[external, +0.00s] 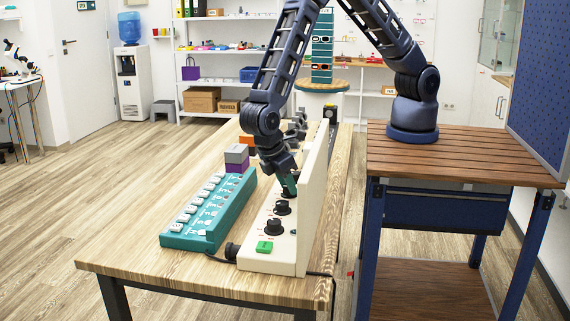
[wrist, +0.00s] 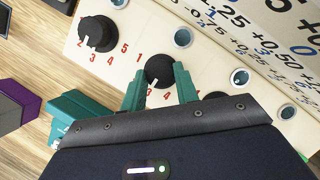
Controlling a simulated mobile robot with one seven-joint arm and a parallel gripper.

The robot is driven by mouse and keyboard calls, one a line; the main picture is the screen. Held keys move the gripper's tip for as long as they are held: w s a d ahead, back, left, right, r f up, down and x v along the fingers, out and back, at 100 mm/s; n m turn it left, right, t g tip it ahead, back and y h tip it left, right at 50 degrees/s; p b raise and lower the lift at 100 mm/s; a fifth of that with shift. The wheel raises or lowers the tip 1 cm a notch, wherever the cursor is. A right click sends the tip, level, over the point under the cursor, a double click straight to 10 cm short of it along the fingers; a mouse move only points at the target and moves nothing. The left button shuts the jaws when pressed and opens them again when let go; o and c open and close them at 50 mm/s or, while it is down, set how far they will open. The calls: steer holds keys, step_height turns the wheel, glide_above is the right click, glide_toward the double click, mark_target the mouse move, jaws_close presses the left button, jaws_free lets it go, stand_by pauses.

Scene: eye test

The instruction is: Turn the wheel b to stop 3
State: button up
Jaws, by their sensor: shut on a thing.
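A cream panel (external: 309,222) with a row of black knobs stands on the wooden table. My gripper (external: 288,186) points down at one of these knobs, behind two nearer knobs (external: 282,207) (external: 273,227). In the wrist view, its teal fingers (wrist: 160,84) are shut on the sides of a black round knob (wrist: 159,69). The knob's white pointer line aims down-left, close to the red 3. Red 1 and 4 also show; the left finger seems to hide the 2. No letter is readable, so I cannot tell which is wheel b.
A teal box with white keys (external: 209,213) lies left of the panel. A grey block on a purple one (external: 237,158) and an orange block (external: 246,140) are behind it. A green button (external: 264,246) is on the panel's near end. The table's front left is clear.

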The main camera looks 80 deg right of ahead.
stand_by(0.3)
steer(key=o, duration=1)
steer(key=shift+c, duration=0.2)
steer(key=v, duration=1)
steer(key=shift+r, duration=0.4)
steer(key=shift+a, duration=0.1)
